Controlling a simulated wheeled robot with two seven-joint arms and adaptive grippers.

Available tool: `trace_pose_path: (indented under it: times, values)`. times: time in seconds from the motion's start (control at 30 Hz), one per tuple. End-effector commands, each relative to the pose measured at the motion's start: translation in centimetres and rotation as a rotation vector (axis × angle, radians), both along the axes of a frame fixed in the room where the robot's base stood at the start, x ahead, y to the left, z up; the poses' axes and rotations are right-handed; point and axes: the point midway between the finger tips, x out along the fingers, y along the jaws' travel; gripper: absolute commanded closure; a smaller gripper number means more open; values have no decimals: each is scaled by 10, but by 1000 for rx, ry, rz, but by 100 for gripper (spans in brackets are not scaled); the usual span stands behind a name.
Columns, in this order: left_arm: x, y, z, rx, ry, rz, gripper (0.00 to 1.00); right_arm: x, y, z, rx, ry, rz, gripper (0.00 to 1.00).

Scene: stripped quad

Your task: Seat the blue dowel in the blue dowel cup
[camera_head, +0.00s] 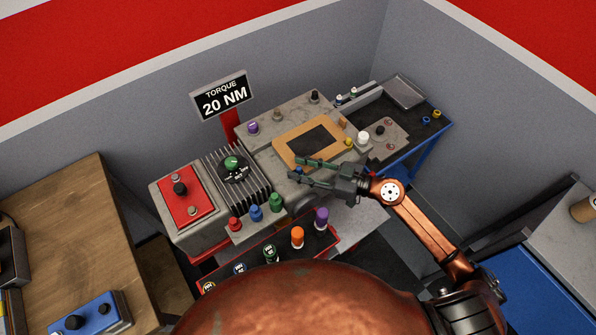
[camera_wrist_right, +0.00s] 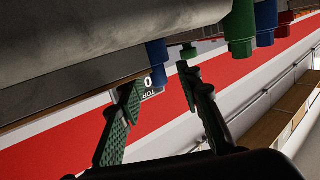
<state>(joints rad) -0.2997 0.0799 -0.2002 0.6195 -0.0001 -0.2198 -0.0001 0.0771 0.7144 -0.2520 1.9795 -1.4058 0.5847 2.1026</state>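My right gripper (camera_head: 298,171) reaches in from the right over the front of the grey machine. Its two green fingers are apart, and it holds nothing that I can make out. A small bit of blue shows between the fingertips. In the right wrist view a blue cylinder (camera_wrist_right: 157,52) stands between and just beyond the fingertips (camera_wrist_right: 160,78); contact cannot be told. A blue peg-like piece (camera_head: 256,213) stands on the machine's front ledge between a red one and a green one. I cannot tell for certain which blue piece is dowel or cup. My left gripper is out of view.
The grey machine (camera_head: 262,150) carries a tan frame with a dark centre (camera_head: 308,141). A red piece (camera_head: 235,224) and a green piece (camera_head: 276,202) flank the blue one. A red-edged tray below holds several coloured pieces, including orange (camera_head: 297,237) and purple (camera_head: 321,217).

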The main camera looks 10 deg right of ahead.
Motion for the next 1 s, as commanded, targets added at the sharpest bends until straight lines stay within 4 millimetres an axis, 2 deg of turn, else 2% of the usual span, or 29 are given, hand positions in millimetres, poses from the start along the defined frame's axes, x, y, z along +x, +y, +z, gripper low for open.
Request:
trace_pose_path:
  times: [0.1,0.3,0.8,1.0]
  values:
    - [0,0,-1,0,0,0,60,4,6,0,1,-1,0,67]
    - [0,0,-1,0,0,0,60,4,6,0,1,-1,0,67]
    - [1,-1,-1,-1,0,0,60,4,6,0,1,-1,-1,100]
    - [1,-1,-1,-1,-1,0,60,4,6,0,1,-1,-1,100]
